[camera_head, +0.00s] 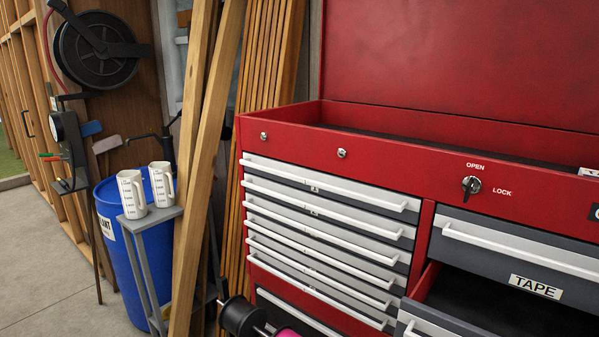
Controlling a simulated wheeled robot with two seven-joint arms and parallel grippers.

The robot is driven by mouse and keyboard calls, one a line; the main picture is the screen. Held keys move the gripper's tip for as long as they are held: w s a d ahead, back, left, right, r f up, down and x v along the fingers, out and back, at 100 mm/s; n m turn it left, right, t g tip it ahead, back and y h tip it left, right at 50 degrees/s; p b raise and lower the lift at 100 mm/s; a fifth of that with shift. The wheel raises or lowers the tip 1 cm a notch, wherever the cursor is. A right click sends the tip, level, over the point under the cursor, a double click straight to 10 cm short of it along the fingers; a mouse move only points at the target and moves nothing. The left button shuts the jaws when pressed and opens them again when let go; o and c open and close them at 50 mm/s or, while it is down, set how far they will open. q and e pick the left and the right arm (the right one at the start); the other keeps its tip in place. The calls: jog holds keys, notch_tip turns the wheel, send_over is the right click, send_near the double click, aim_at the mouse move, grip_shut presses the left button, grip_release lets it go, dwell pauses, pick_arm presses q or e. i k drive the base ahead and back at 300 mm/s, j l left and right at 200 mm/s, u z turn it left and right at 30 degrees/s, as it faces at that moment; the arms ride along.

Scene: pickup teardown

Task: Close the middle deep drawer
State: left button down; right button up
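A red tool chest (427,232) with grey drawers fills the right side of the head view. Below the shut drawer labelled TAPE (520,250), a deep drawer (490,303) is pulled out, and its dark inside shows. Only the left corner of its front, with part of a white handle (413,328), shows at the bottom edge; the rest is cut off. I cannot tell from this view whether it is the middle one of the deep drawers. Neither of my grippers is in view.
Several shallow drawers (325,213) on the left are shut. Black and pink round objects (240,318) sit low beside the chest. Leaning planks (205,140), a blue bin (117,235) and two white measuring cups (131,194) stand left. Bare floor (40,265) lies far left.

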aim_at(447, 301)
jog(key=z, duration=1.25)
